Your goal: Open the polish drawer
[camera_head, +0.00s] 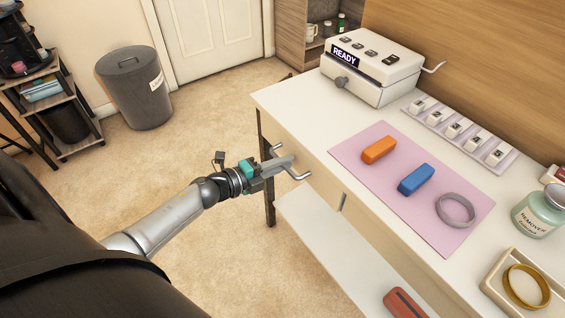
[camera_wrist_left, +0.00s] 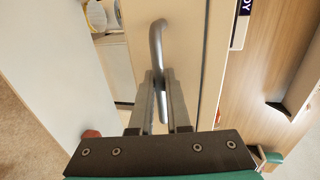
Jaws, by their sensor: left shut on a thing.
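The white workbench (camera_head: 290,101) has pale wood drawer fronts along its near side. The left drawer front (camera_head: 318,179) looks flush with the bench; no label on it is readable. Its curved grey metal handle (camera_head: 300,175) sticks out and also shows in the left wrist view (camera_wrist_left: 156,45). My left gripper (camera_head: 287,164) is at this handle, with its fingers (camera_wrist_left: 160,105) shut around the handle's bar. The fingers cover part of the handle. My right gripper is in neither view.
A pink mat (camera_head: 400,200) on the bench holds an orange block (camera_head: 379,150), a blue block (camera_head: 416,179) and a grey ring (camera_head: 441,212). A READY machine (camera_head: 375,75) stands behind. A lower shelf (camera_head: 318,240) lies below the drawers. Open carpet (camera_head: 190,165) lies left.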

